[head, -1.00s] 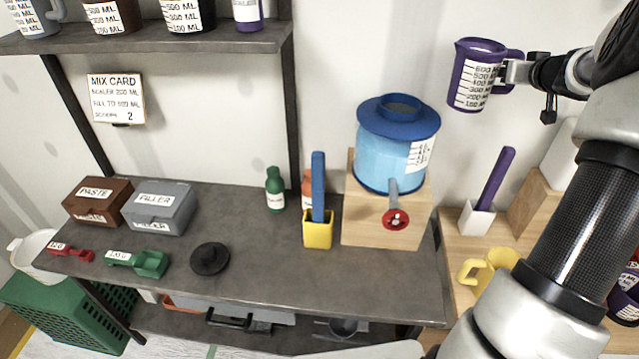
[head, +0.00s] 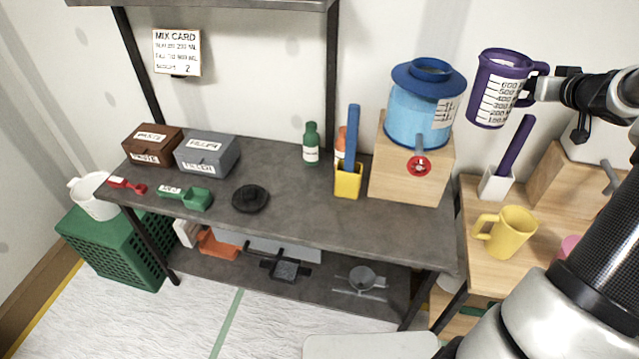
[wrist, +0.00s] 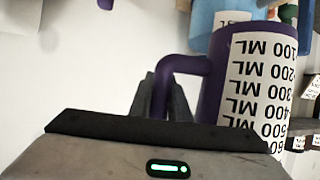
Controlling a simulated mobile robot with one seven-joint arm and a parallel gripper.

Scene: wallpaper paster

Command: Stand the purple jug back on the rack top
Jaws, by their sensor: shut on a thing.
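The purple jug (head: 497,88), with a white millilitre scale, is held up in the air at the upper right of the head view, right of the blue dispenser. My gripper (head: 537,88) is shut on its handle, and the jug looks nearly upright. In the wrist view the jug (wrist: 262,85) appears upside down because of the camera's angle, with its handle between the fingers of my gripper (wrist: 160,100). The rack top (head: 215,4) shows only as a dark shelf edge at the top left of the head view; its upper surface is mostly cut off.
The blue dispenser (head: 420,105) stands on a wooden block (head: 405,172) on the grey bench (head: 310,205). A yellow holder (head: 348,182) is beside it. A yellow mug (head: 508,234) and a white holder (head: 495,184) stand on the wooden side table. A rack post (head: 332,85) rises behind the bench.

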